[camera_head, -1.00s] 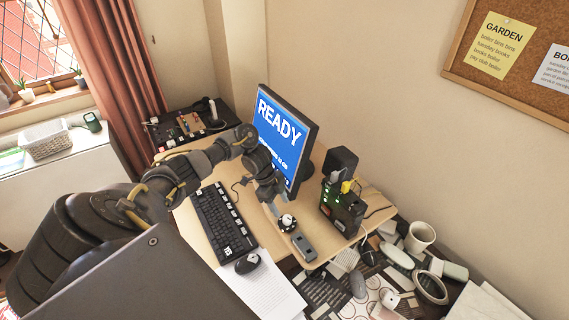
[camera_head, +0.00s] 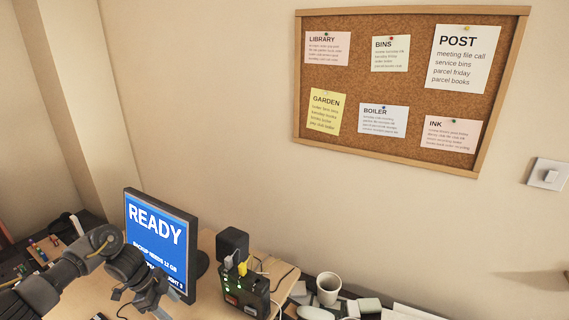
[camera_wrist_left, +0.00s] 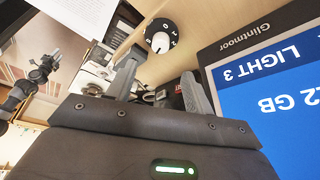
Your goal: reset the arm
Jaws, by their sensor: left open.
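My left arm (camera_head: 62,272) reaches in from the left in the head view. Its gripper (camera_head: 160,308) hangs in front of the monitor (camera_head: 155,228), which reads READY on a blue screen. In the left wrist view the two fingers of the left gripper (camera_wrist_left: 160,82) stand apart with nothing between them. My right gripper is not seen in the head view.
A black device (camera_head: 246,288) with green lights and a yellow plug stands right of the monitor. A white mug (camera_head: 328,288) and clutter sit further right. A cork board (camera_head: 400,88) with several notes and a light switch (camera_head: 548,174) are on the wall.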

